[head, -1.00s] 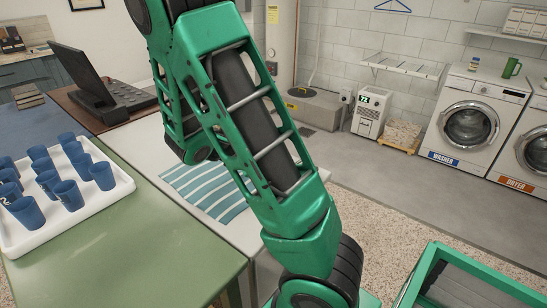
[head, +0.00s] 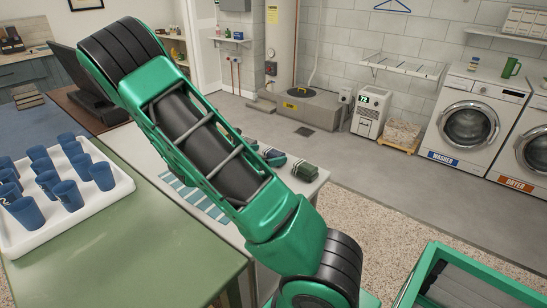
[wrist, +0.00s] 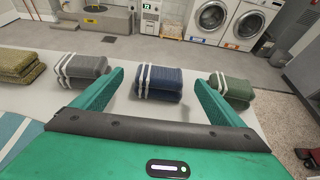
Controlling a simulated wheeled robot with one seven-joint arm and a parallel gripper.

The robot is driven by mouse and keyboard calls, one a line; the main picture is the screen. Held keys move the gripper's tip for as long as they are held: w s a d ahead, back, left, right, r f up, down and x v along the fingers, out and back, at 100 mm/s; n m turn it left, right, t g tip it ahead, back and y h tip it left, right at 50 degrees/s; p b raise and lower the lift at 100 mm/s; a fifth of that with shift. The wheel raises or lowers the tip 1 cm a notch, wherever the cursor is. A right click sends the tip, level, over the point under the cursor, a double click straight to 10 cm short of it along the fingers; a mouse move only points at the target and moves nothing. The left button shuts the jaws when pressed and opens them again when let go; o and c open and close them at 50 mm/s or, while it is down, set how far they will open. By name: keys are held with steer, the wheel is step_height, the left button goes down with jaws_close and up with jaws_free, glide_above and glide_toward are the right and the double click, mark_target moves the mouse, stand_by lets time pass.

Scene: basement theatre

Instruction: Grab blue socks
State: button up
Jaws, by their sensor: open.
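The blue socks (wrist: 158,84) are a folded dark blue bundle with white stripes, lying on a pale table. They show in the middle of the wrist view. In the head view, the blue socks (head: 273,157) show small just beyond my arm. My gripper (wrist: 158,77) is open and empty, its green fingers to the left and right of the blue bundle in the picture. The fingers appear apart from the bundle; their height above the table is hard to tell. The head view does not show my gripper clearly.
Grey socks (wrist: 82,70) lie left of the blue ones, and green socks (wrist: 232,90) lie right. An olive bundle (wrist: 20,65) is at far left. A striped cloth (head: 205,200) lies on the pale table. A white tray (head: 118,200) holds several blue cups.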

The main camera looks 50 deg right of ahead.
mark_target(270, 154)
steer(key=x, duration=0.5)
steer(key=shift+a+f, duration=0.15)
steer(key=shift+f, duration=0.2)
steer(key=shift+c, duration=0.7)
steer(key=c, duration=1)
steer(key=shift+r, duration=0.1)
